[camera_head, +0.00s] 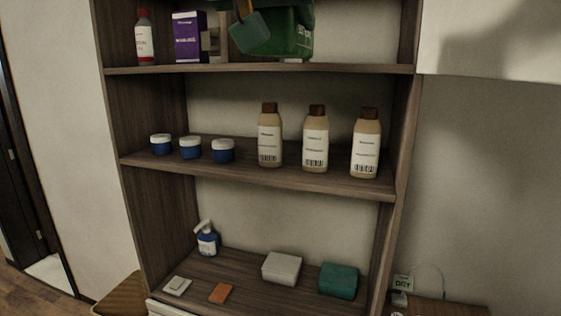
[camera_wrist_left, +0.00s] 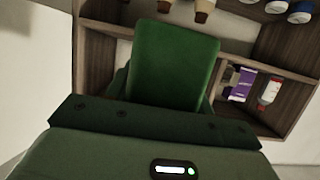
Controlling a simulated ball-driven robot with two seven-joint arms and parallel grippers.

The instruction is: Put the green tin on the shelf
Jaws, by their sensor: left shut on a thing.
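The green tin (camera_head: 297,38) is at the top of the head view, in front of the upper shelf of a wooden rack. It also shows in the left wrist view (camera_wrist_left: 175,62), standing out beyond the gripper body. My left gripper (camera_head: 266,34) is shut on the tin; its fingers are partly cut off by the frame's top edge. The upper shelf (camera_head: 350,69) holds a red-and-white bottle (camera_head: 145,37) and a purple box (camera_head: 189,38) on its left. I cannot tell whether the tin touches the shelf. My right gripper is not in view.
The upper shelf's right part is clear. The middle shelf (camera_head: 200,168) holds blue jars (camera_head: 191,148) and brown-capped bottles (camera_head: 315,140). The bottom holds a blue pump bottle (camera_head: 207,240), a pale box (camera_head: 282,269) and a teal box (camera_head: 339,281). The rack's side walls bound the space.

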